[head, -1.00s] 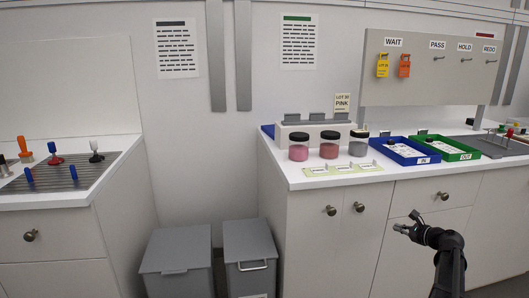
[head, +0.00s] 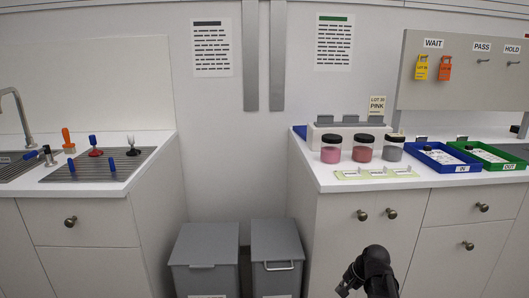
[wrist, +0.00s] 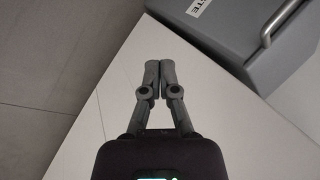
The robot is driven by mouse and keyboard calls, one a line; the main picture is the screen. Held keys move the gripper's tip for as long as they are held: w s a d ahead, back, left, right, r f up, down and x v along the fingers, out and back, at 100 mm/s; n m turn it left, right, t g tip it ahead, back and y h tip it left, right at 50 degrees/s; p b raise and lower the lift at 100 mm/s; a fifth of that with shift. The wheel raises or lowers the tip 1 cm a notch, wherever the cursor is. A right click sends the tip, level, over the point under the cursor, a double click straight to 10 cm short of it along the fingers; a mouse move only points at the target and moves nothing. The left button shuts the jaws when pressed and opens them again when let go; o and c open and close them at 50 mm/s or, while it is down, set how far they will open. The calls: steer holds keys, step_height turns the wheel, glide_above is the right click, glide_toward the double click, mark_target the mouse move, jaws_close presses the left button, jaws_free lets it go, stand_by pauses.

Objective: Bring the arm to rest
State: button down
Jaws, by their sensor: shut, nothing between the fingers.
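My gripper (head: 343,290) is low in front of the right cabinet in the head view, well below the counter top and partly cut by the lower frame edge. My arm is folded close in and touches nothing that I can see.
Grey bins (head: 206,262) stand between the two cabinets; a grey bin with a handle (wrist: 235,30) shows at the wrist view's top right. The right counter (head: 330,183) holds jars (head: 331,148), a blue tray (head: 445,159) and a green tray (head: 492,158).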

steer(key=s+a+n+g+h+p, duration=0.1)
steer(key=s+a+n+g+h, duration=0.25)
steer(key=s+a+n, duration=0.55)
step_height(320, 180, up, 31)
steer(key=s+d+m+p, duration=0.1)
steer(key=p, duration=3)
steer(key=shift+d+t+h+p, duration=0.25)
steer(key=shift+t+h+p, duration=0.1)
steer(key=shift+p, duration=0.05)
